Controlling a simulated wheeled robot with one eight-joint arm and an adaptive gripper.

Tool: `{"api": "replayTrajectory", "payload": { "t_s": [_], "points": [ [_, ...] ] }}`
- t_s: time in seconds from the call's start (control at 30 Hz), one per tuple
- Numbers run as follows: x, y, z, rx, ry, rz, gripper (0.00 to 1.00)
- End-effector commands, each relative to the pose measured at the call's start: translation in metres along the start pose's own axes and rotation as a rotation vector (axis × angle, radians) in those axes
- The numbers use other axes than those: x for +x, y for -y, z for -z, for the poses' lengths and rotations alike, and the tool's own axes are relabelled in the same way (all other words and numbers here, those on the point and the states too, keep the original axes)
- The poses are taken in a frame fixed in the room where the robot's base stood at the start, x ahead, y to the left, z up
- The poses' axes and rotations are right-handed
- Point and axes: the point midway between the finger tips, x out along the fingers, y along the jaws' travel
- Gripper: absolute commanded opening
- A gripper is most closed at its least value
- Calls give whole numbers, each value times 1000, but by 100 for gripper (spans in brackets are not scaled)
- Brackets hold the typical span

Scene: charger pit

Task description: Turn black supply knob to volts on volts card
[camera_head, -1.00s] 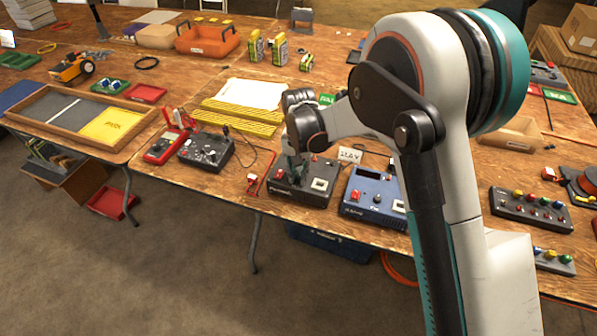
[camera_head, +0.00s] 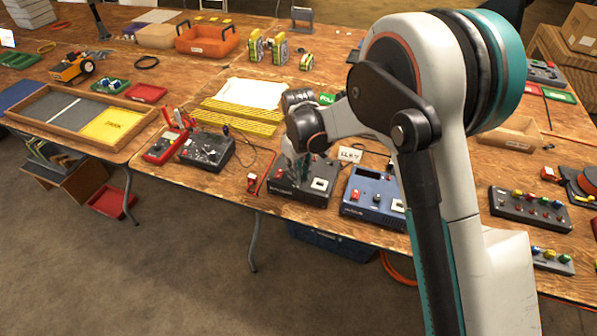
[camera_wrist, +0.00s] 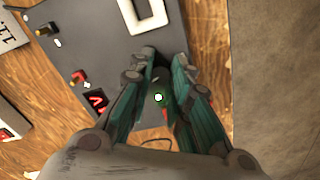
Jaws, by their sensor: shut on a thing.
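The black supply (camera_head: 318,197) is a dark box near the front edge of the table; it also shows in the wrist view (camera_wrist: 75,30). It has a white-framed square, a red post (camera_wrist: 77,77), a dark post and a small red display (camera_wrist: 96,103). My gripper (camera_head: 296,172) points down over its top face. In the wrist view the fingers (camera_wrist: 167,62) are shut on the knob, which they almost wholly hide. The white volts card (camera_head: 350,155) stands just behind the supply, its writing too small to read surely; part of it shows in the wrist view (camera_wrist: 10,30).
A blue supply (camera_head: 372,198) stands close at the right. A red meter (camera_head: 163,147) and a dark box with knobs (camera_head: 206,151) stand at the left. A red lead (camera_head: 253,184) lies beside the black supply. The table's front edge is close.

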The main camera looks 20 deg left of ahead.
Motion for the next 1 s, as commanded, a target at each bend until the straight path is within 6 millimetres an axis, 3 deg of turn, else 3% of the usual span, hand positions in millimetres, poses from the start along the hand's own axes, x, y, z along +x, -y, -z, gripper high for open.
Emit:
{"api": "replayTrajectory", "payload": {
  "t_s": [1.0],
  "points": [
    [0, 0, 1, -962, -1, -1, 0]
  ]
}}
